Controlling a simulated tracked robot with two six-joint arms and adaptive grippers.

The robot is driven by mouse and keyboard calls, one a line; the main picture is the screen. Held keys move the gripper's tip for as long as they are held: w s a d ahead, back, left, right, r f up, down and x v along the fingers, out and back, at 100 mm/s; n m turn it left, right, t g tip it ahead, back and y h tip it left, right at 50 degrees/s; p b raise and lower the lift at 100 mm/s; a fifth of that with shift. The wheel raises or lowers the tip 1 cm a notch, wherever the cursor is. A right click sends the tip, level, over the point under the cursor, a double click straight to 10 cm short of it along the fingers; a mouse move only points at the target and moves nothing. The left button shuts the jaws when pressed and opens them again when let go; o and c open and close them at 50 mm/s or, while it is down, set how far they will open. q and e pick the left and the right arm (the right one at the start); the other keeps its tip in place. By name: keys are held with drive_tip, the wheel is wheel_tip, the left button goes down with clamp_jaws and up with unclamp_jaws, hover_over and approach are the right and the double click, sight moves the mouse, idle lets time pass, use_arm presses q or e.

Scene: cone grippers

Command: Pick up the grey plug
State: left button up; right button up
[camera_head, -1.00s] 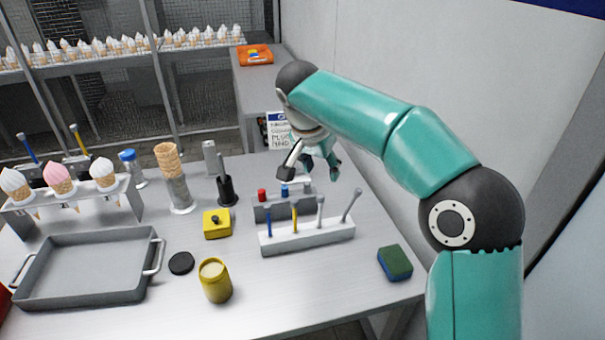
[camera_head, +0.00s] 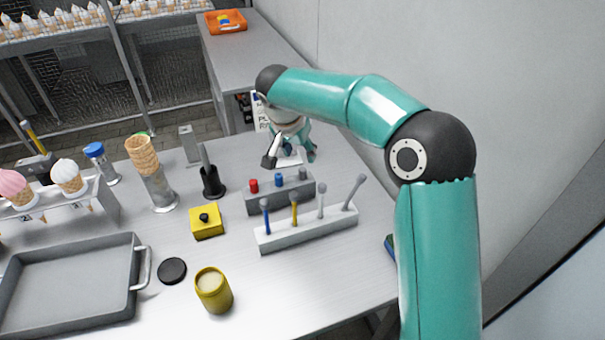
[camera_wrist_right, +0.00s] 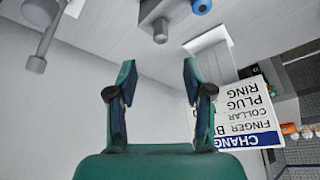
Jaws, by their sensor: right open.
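The grey plug (camera_head: 303,174) stands at the right end of a grey block (camera_head: 262,200), beside a blue plug (camera_head: 279,180) and a red plug (camera_head: 253,186). In the right wrist view the grey plug (camera_wrist_right: 160,28) is ahead of my fingertips, near the top edge, with the blue plug (camera_wrist_right: 202,6) to its right. My right gripper (camera_head: 290,158) is behind the block, apart from the plug. In the wrist view its two fingers (camera_wrist_right: 159,75) are spread with nothing between them. My left gripper is not in view.
A white rack (camera_head: 310,232) with several upright tools stands in front of the block. A printed sign (camera_wrist_right: 235,110) and a white plate (camera_wrist_right: 212,55) are near my right gripper. A black holder (camera_head: 212,182) and yellow box (camera_head: 207,222) stand left. A wall rises at right.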

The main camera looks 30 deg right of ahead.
sight(303, 169)
drive_tip(key=shift+x, duration=0.95)
drive_tip(key=shift+a+p+x, duration=0.2)
drive_tip(key=shift+p+x, duration=0.1)
drive_tip(key=shift+x, duration=1.1)
drive_tip(key=shift+a+p+x, duration=0.15)
drive_tip(key=shift+p+x, duration=0.1)
drive_tip(key=shift+x, duration=1.15)
drive_tip(key=shift+s, duration=0.15)
clamp_jaws()
